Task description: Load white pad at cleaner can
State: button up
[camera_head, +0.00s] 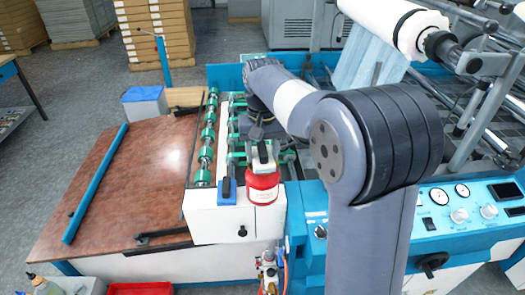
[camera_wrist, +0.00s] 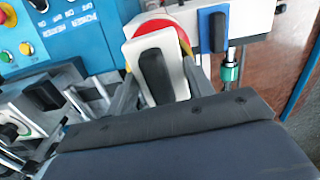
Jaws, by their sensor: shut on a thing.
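The white pad (camera_wrist: 132,57), a pale block with a black grip on its back, sits between the fingers of my gripper (camera_wrist: 158,82) in the wrist view. My gripper is shut on it. In the head view the white pad (camera_head: 263,166) is at the top of the cleaner can (camera_head: 263,188), a red can with a white label, and hides part of it. In the wrist view the can's red and yellow rim (camera_wrist: 160,26) shows behind the pad. I cannot tell whether pad and can touch. My gripper (camera_head: 262,137) is partly hidden by its own arm in the head view.
A blue pad (camera_head: 227,192) with a dark grip stands close left of the can on the white machine ledge (camera_head: 212,222). Green-wheeled rollers (camera_head: 205,145) lie behind it. A control panel (camera_head: 465,210) is at right. The brown table (camera_head: 130,180) at left is mostly clear.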

aim_at(263, 148)
jog(key=shift+f, duration=0.1)
notch_tip(263, 148, up, 7)
jog(key=p, duration=0.7)
dwell(0.9)
